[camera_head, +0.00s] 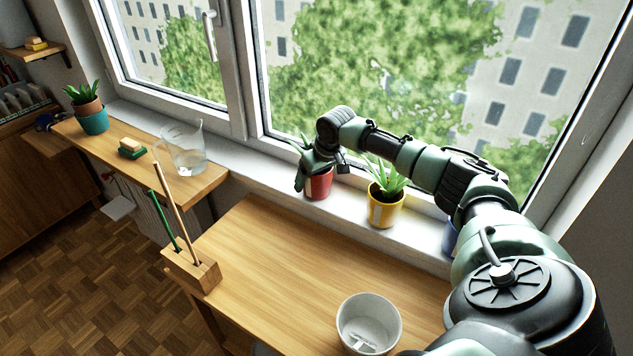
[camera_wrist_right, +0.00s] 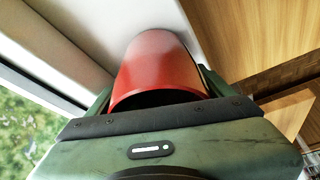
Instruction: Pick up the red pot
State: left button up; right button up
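The red pot (camera_head: 319,186) holds a green plant and stands on the white window sill, left of the yellow pot. My right gripper (camera_head: 314,172) is at the pot from above, with a finger on each side of it, and covers part of the plant. In the right wrist view the red pot (camera_wrist_right: 158,68) lies between the two fingers, close to both. I cannot tell whether the fingers press on it. The pot appears to rest on the sill. My left gripper is not in view.
A yellow pot (camera_head: 385,211) with a plant stands close by on the sill (camera_head: 345,204); a blue pot (camera_head: 449,238) is partly behind my right arm. A white bucket (camera_head: 369,325) and a wooden holder (camera_head: 190,272) with sticks stand on the desk (camera_head: 285,262), whose middle is clear.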

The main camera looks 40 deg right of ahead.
jog(key=c, duration=1)
jog(key=shift+w, duration=0.1)
jog(key=shift+c, duration=0.7)
jog(key=shift+r, duration=0.15)
